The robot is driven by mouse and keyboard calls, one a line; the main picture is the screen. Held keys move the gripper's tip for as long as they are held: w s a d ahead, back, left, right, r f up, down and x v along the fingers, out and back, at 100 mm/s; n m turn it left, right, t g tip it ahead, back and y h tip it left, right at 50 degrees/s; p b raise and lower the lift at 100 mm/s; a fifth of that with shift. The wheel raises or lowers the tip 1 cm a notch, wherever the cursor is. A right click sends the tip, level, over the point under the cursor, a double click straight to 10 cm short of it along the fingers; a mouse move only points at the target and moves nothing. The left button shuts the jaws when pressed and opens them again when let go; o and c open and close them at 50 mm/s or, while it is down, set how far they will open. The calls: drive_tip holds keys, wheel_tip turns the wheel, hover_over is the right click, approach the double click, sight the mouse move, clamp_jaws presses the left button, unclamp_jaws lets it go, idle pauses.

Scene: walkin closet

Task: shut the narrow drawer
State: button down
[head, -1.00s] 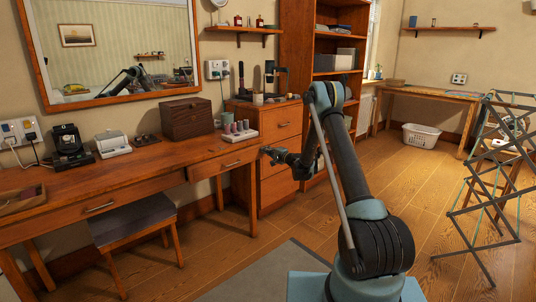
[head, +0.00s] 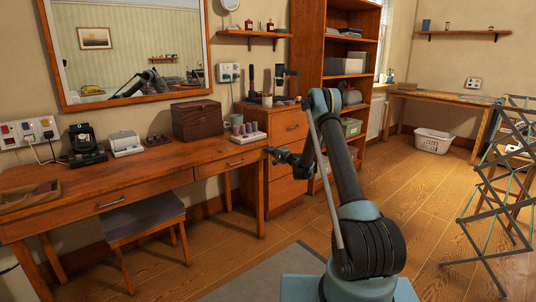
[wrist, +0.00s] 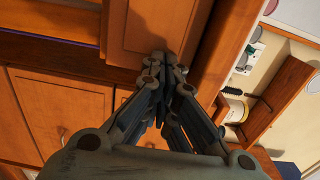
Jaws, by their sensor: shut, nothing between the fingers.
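The narrow drawer (head: 222,167) is at the right end of the wooden dressing table (head: 150,160), with a small bar handle on its front. Its front looks close to the table frame; I cannot tell whether a small gap is left. My gripper (head: 270,152) is at the drawer's right end, between the dressing table and the chest of drawers. In the wrist view my gripper (wrist: 163,58) has its fingertips together, with nothing between them, close against a wooden panel (wrist: 140,25). Whether they touch it is unclear.
The chest of drawers (head: 285,127) stands just right of the dressing table. A stool (head: 145,216) is under the table's wide drawer (head: 105,203). A folding drying rack (head: 500,180) stands at the right. The floor between is open.

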drive_tip(key=shift+w+a, duration=0.1)
drive_tip(key=v, duration=1.4)
drive_tip(key=s+r+n+g+h, duration=0.1)
drive_tip(key=s+r+n+g, duration=0.25)
drive_tip(key=s+r, duration=0.8)
drive_tip(key=s+d+r+n+g+h, duration=0.1)
drive_tip(key=s+d+r+n+h, duration=0.15)
drive_tip(key=s, duration=0.45)
drive_tip(key=s+d+r+n+g+h, duration=0.1)
drive_tip(key=s+r+g, duration=0.15)
drive_tip(key=s, duration=0.55)
drive_tip(key=s+d+f+g+h, duration=0.1)
drive_tip(key=s+d, duration=0.4)
drive_tip(key=s, duration=0.8)
drive_tip(key=s+d+f+n+g+h, duration=0.1)
drive_tip(key=s+d+f+h, duration=0.3)
drive_tip(key=s, duration=0.9)
drive_tip(key=s+d+f+n+g+h, duration=0.1)
drive_tip(key=s+d+f+h, duration=0.2)
drive_tip(key=s, duration=1)
drive_tip(key=d+f, duration=0.2)
drive_tip(key=d, duration=0.2)
drive_tip(key=shift+s+d+g, duration=0.25)
drive_tip(key=shift+s+g, duration=0.05)
drive_tip(key=shift+s, duration=0.1)
drive_tip(key=shift+a, duration=0.15)
